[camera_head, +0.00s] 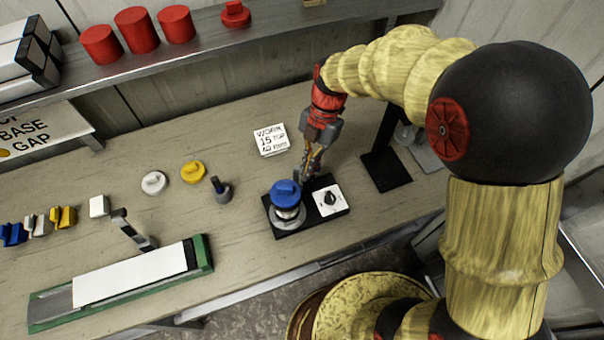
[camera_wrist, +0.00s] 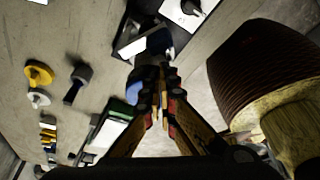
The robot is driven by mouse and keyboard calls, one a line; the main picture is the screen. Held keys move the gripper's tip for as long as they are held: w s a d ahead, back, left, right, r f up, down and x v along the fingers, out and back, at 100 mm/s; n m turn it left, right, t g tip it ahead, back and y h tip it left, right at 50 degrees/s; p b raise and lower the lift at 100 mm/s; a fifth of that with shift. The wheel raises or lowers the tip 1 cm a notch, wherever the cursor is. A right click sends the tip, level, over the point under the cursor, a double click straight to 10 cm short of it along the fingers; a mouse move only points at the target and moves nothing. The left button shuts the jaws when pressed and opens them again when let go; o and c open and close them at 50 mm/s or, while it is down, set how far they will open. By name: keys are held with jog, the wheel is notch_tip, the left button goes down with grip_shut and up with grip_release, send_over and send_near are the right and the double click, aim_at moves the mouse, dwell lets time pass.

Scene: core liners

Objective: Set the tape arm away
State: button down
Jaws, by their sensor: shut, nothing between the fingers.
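My gripper (camera_head: 311,174) is shut and empty, pointing down just behind the black-based device with a blue cap (camera_head: 286,193) and a white dial plate (camera_head: 328,199). I cannot say for sure which part is the tape arm. A dark upright piece beside the fingers is partly hidden. A dark-topped metal arm (camera_head: 133,231) leans by the green tray (camera_head: 203,253) on the left.
A grey peg with a dark top (camera_head: 220,188), a yellow disc (camera_head: 193,171) and a white disc (camera_head: 153,183) stand left of the device. A black stand (camera_head: 386,170) is close on the right. A white card (camera_head: 271,140) lies behind. Red cylinders (camera_head: 137,31) sit on the shelf.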

jog(key=shift+w+d, duration=0.25)
dwell(0.5)
